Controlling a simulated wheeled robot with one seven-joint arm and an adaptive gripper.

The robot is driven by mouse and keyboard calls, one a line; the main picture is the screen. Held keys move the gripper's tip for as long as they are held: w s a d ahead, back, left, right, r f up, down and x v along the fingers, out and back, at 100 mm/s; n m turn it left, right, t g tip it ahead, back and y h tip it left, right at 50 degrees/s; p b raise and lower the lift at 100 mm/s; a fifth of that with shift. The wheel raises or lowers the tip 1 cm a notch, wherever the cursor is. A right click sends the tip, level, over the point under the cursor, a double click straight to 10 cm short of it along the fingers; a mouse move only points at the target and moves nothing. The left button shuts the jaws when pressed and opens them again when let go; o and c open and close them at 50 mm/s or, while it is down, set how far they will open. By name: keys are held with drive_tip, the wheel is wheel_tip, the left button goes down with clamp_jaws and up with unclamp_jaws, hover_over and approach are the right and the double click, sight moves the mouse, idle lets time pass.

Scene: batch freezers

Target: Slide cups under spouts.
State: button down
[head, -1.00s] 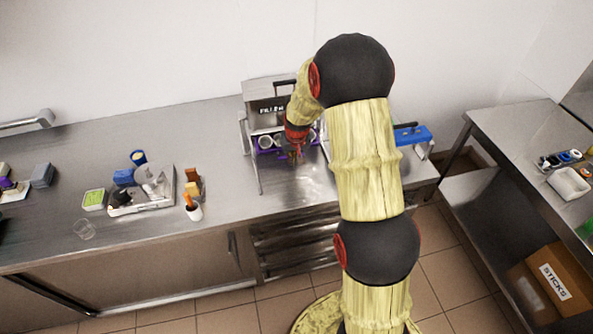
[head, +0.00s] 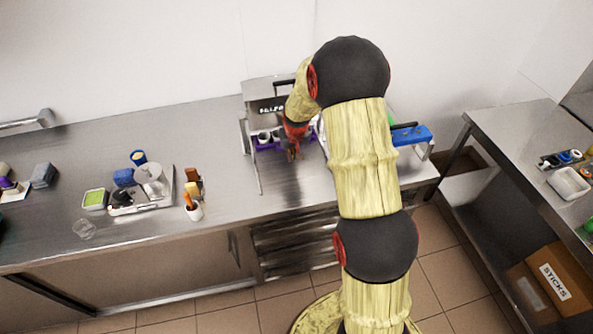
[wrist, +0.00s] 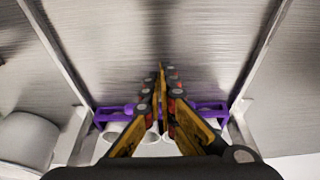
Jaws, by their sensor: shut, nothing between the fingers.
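White cups (head: 263,138) stand in a purple holder (head: 268,147) under the front of the grey machine (head: 266,92) on the counter. In the wrist view the purple holder (wrist: 108,116) spans between two metal rails, and the white cups (wrist: 116,130) show behind my fingers, partly hidden. My gripper (head: 292,154) is just in front of the holder, low over the counter. In the wrist view my gripper (wrist: 162,72) has its fingertips together with nothing between them. The spouts cannot be made out, and my arm hides the machine's right side.
A blue block (head: 411,135) sits on the counter to the right of my arm. A metal tray with utensils (head: 142,207), a green-topped container (head: 95,199) and a clear glass (head: 84,229) stand to the left. The counter in front of the machine is clear.

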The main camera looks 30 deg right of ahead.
drive_tip(key=shift+s+a, duration=0.1)
drive_tip(key=shift+s, duration=0.2)
drive_tip(key=shift+s+f+p+v, duration=0.15)
drive_tip(key=shift+p+v, duration=0.3)
drive_tip(key=shift+v, duration=0.5)
drive_tip(key=shift+s+p+v, duration=0.3)
drive_tip(key=shift+p+v, duration=0.15)
drive_tip(key=shift+v, duration=0.5)
drive_tip(key=shift+s+f+p+v, duration=0.15)
drive_tip(key=shift+p+v, duration=0.3)
drive_tip(key=shift+v, duration=0.55)
drive_tip(key=shift+a, duration=0.15)
drive_tip(key=shift+g+y, duration=0.3)
drive_tip(key=shift+g, duration=0.6)
drive_tip(key=s, duration=0.2)
drive_tip(key=s+a+f, duration=0.1)
drive_tip(key=s, duration=0.3)
drive_tip(key=shift+a+f, duration=0.35)
drive_tip(key=shift+a, duration=0.05)
drive_tip(key=s+a+r+n+t+b, duration=0.1)
drive_tip(key=s+a+r+t+b, duration=0.1)
drive_tip(key=s+a+r, duration=0.6)
drive_tip(key=s+a+r+n+t+b, duration=0.2)
drive_tip(key=s+a+r, duration=0.6)
drive_tip(key=s+r, duration=0.7)
drive_tip(key=s, duration=0.3)
drive_tip(key=shift+s+r+b, duration=0.15)
drive_tip(key=shift+r+b, duration=0.1)
drive_tip(key=shift+b, duration=0.15)
